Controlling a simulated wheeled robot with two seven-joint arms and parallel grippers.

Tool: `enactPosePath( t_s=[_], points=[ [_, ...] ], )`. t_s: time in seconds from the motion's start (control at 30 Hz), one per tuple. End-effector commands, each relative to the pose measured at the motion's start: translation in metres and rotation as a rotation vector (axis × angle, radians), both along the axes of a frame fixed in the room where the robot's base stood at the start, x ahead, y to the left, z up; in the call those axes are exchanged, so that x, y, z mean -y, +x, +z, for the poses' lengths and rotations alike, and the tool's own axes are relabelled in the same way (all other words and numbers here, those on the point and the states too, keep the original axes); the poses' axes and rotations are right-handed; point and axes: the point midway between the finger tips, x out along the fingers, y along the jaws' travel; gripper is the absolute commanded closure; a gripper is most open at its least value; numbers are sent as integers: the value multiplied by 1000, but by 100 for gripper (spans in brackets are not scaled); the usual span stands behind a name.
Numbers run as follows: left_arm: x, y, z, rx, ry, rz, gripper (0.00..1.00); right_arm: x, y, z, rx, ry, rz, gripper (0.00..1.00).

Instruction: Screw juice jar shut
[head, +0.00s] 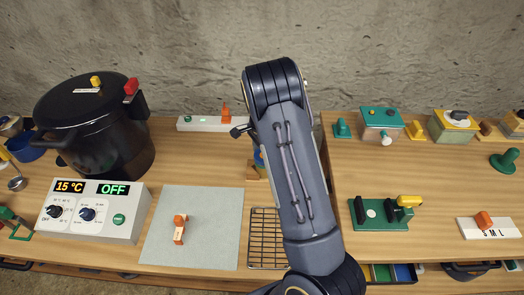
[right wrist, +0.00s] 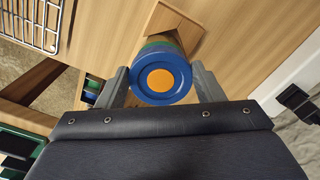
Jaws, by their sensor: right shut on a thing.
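In the right wrist view, a round blue lid (right wrist: 140,88) with an orange centre sits between the two fingers of my right gripper (right wrist: 162,84). The gripper is shut on it. A sliver of green and blue jar (right wrist: 158,42) shows behind the lid's edge. The rest of the jar is hidden by the lid. In the head view my right arm covers nearly all of the jar; only a small blue and yellow patch (head: 258,160) shows at the arm's left edge. My left gripper is not in view.
A wire rack (head: 264,240) and a grey mat (head: 160,255) lie in front. A black canner pot (head: 95,130) and a control box (head: 95,210) stand left. A white strip with an orange lever (head: 200,124) is behind. A green fixture (head: 378,215) stands right.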

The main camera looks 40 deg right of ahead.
Motion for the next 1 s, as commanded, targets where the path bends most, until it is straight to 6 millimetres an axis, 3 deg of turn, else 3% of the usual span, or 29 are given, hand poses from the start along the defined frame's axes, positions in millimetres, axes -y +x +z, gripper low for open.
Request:
enactPosePath(
  t_s=[0.27, 0.3, 0.47, 0.77, 1.0],
  points=[
    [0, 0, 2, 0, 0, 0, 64, 0, 1, 0, 2, 0, -61, 66],
    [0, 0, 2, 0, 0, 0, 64, 0, 1, 0, 2, 0, -60, 35],
    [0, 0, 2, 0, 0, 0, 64, 0, 1, 0, 2, 0, -59, 14],
    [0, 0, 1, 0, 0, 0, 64, 0, 1, 2, 2, 0, -58, 14],
    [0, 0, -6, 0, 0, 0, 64, 0, 2, 33, 7, 0, -57, 14]
  ],
)
